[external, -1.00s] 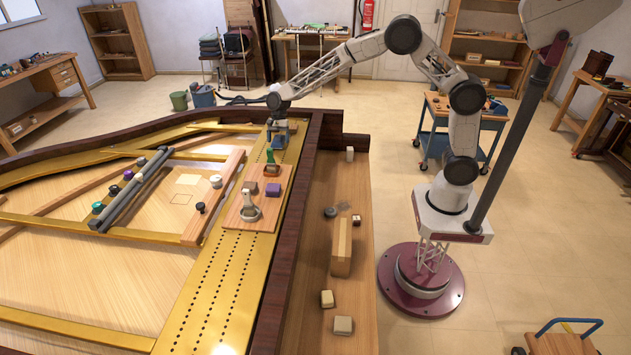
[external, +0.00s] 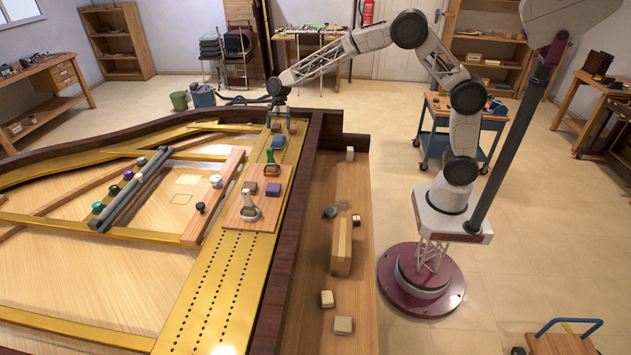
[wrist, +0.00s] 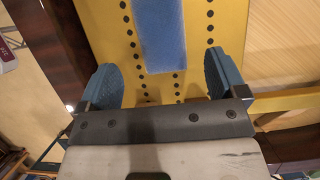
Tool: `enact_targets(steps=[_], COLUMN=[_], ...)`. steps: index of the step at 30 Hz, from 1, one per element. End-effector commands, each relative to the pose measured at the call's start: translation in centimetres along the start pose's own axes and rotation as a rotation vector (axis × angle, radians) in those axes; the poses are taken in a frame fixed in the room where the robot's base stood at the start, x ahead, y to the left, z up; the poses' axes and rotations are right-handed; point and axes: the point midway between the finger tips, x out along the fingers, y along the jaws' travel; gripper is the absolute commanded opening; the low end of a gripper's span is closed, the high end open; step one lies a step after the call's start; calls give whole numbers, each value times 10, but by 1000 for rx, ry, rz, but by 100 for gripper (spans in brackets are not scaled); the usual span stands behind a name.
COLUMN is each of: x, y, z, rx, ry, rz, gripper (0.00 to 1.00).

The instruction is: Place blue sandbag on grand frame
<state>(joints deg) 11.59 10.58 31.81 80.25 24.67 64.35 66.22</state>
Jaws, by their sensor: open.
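The blue sandbag (external: 279,141) lies on the gold grand frame (external: 216,270), on its far part beyond the small wooden board. In the wrist view the blue sandbag (wrist: 158,35) lies flat on the gold surface (wrist: 107,30) between rows of dark holes. My gripper (external: 279,129) is just above the far end of the frame, beyond the sandbag. In the wrist view my gripper (wrist: 163,80) is open and empty, its blue fingers spread wide. The sandbag is apart from both fingers.
A wooden board (external: 236,212) with small weights and a green-handled tool (external: 271,158) stands on the frame nearer the camera. The dark wooden rim (external: 300,195) runs along the right. A wooden ledge (external: 358,270) beyond it holds several small blocks.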

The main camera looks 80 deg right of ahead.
Motion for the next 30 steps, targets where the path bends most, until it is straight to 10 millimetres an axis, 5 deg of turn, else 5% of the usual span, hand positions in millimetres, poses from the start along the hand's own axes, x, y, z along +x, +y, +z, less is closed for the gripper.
enact_targets(steps=[12,30], x=[-51,-56], y=[0,0], z=[0,0], rx=[0,0], ry=[1,0], rz=[-2,0], gripper=[91,91])
